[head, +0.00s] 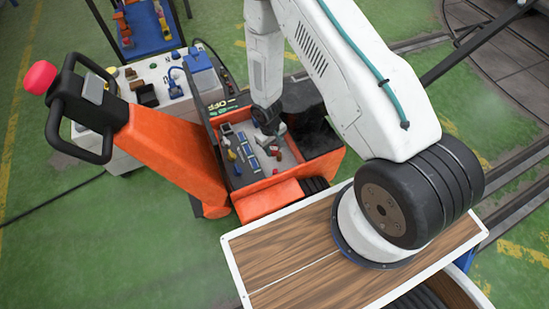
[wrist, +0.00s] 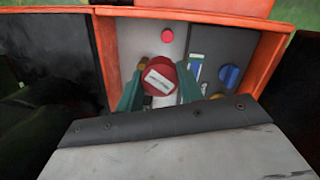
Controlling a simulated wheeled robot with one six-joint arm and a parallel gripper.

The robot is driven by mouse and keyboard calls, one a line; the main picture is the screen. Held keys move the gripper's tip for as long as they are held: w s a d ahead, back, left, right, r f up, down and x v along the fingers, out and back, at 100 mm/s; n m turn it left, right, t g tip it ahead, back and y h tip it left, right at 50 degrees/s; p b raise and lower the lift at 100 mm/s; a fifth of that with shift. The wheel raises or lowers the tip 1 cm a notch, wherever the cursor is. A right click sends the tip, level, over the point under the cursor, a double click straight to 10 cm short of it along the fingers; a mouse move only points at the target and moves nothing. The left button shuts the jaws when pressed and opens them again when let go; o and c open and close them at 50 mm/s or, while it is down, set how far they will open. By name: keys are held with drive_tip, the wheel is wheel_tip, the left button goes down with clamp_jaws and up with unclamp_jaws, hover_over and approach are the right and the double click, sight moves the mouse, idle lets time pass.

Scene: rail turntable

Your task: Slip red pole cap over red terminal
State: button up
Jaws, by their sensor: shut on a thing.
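In the wrist view the red pole cap (wrist: 160,75), with a white label on its top, sits between the two teal fingers of my gripper (wrist: 159,90). The fingers are shut on it inside the open orange compartment. A pale upright piece shows just below the cap; whether the cap touches it I cannot tell. I cannot make out the red terminal with certainty; what lies under the cap is hidden. In the head view my arm reaches down into the compartment, and the fingers and cap are too small to tell apart.
A small red knob (wrist: 167,35) stands behind the cap on the grey panel. A blue knob (wrist: 230,75) is to the right. The compartment's orange wall (wrist: 270,62) encloses the panel closely. The orange truck handle (head: 165,145) rises on the left, beside a white cart.

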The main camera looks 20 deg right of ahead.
sight(275, 171)
drive_tip(key=s+f, duration=0.1)
drive_tip(key=f, duration=0.1)
drive_tip(key=s+f, duration=0.1)
drive_tip(key=f, duration=0.1)
drive_tip(key=shift+s+a, duration=0.3)
drive_tip(key=shift+s, duration=0.05)
drive_tip(key=shift+f, duration=4.2)
drive_tip(key=shift+f, duration=0.2)
drive_tip(key=o, duration=1)
drive_tip(key=shift+c, duration=0.2)
wheel_tip(275, 171, up, 8)
drive_tip(key=w, duration=0.1)
drive_tip(key=shift+a, duration=0.2)
drive_tip(key=shift+f, duration=0.1)
